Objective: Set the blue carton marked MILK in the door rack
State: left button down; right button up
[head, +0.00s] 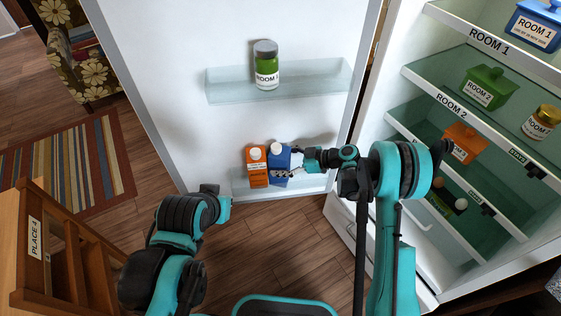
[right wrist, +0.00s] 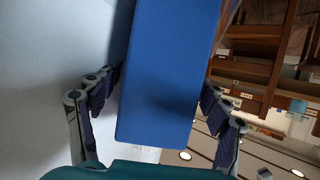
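The blue carton (head: 279,165) stands in the lower door rack (head: 310,184), tilted slightly, with its white cap up. An orange carton (head: 257,168) stands close at its left. My right gripper (head: 292,162) reaches it from the right, with its fingers around it. The carton's label is partly hidden in the head view. My left arm is folded at the lower left; its gripper does not show.
The upper door rack (head: 320,82) holds a green jar (head: 266,66). The open fridge (head: 470,120) has shelves with several containers on the right. A wooden rack (head: 50,250) marked PLACE 4 is at lower left. The lower door rack is free right of the cartons.

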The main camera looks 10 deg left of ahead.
jog(key=shift+d+r, duration=0.15)
jog(key=shift+r, duration=0.1)
jog(key=p+v, duration=0.4)
jog(key=v, duration=0.7)
jog(key=s+d+r+m+t+h, duration=0.1)
jog(key=s+d+r+m+h, duration=0.1)
jog(key=s+r+m+h, duration=0.3)
jog(key=s+d+r+m+t+h, duration=0.1)
jog(key=s+d+r+m, duration=0.15)
jog(key=r, duration=0.55)
jog(key=s+d+r+m+t+h, duration=0.1)
jog(key=s+d+r+m+h, duration=0.1)
jog(key=s, duration=0.7)
jog(key=s+d+r+m+t+h, duration=0.1)
jog(key=s+d+m+t+h, duration=0.1)
jog(key=s+d+m+h, duration=0.3)
jog(key=s+d+m, duration=0.1)
jog(key=s+d, duration=0.1)
jog(key=s, duration=0.1)
jog(key=shift+s+d+r+m, duration=0.35)
jog(key=shift+s+d+r, duration=0.05)
